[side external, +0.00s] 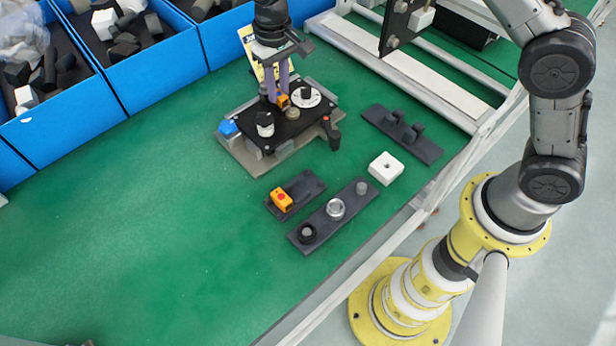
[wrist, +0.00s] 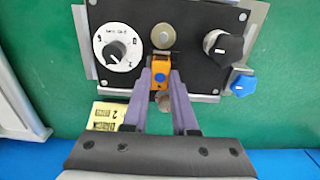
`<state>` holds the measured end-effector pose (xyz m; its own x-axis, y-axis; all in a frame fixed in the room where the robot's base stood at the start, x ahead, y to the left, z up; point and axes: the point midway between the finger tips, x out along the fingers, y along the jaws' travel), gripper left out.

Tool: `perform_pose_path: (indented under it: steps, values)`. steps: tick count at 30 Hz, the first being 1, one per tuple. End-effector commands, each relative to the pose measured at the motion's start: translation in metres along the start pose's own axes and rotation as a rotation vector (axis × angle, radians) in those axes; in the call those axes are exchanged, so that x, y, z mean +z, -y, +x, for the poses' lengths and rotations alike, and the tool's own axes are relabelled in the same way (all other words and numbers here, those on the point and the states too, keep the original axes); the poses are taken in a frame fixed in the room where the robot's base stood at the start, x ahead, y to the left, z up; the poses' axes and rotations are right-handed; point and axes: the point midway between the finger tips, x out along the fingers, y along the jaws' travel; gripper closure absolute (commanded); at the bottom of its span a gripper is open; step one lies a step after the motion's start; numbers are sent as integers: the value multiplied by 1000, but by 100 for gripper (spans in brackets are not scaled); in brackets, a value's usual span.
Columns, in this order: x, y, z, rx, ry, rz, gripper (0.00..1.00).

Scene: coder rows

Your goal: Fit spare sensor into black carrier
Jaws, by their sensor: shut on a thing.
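My gripper (side external: 281,100) points down with its purple fingers shut on an orange sensor (side external: 283,101), just over the black carrier plate (side external: 286,128). In the wrist view the sensor (wrist: 160,79) sits between the fingertips (wrist: 161,75), against the black plate (wrist: 182,22) and below a round metal button (wrist: 163,36). I cannot tell whether the sensor is seated in the plate. A second orange sensor (side external: 282,199) lies in a small dark holder (side external: 311,185) in front of the carrier.
The plate bears a white dial (wrist: 115,45) and a black knob (wrist: 222,46); a blue knob (wrist: 243,85) is beside it. A dark tray of round parts (side external: 320,225), a white block (side external: 385,167) and a clip rack (side external: 421,148) lie nearby. Blue bins (side external: 160,75) stand behind. The left green table is clear.

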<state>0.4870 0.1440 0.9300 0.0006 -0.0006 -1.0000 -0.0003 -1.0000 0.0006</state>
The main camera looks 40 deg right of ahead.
Motion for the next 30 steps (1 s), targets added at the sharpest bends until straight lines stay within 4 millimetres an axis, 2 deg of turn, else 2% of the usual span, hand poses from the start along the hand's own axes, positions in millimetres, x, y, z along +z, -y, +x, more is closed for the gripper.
perform_pose_path:
  steps: [4, 5, 9, 11, 19, 23, 26, 30]
  values:
    - [0, 0, 1, 0, 0, 0, 100]
    - [0, 0, 1, 0, 0, 0, 72]
    - [0, 0, 1, 0, 0, 0, 47]
    - [0, 0, 1, 0, 0, 0, 39]
    - [0, 0, 0, 0, 1, 0, 39]
    - [0, 0, -7, 0, -1, 0, 39]
    - [-1, 0, -22, -1, -3, 0, 39]
    - [-1, 0, -51, -2, -5, 0, 39]
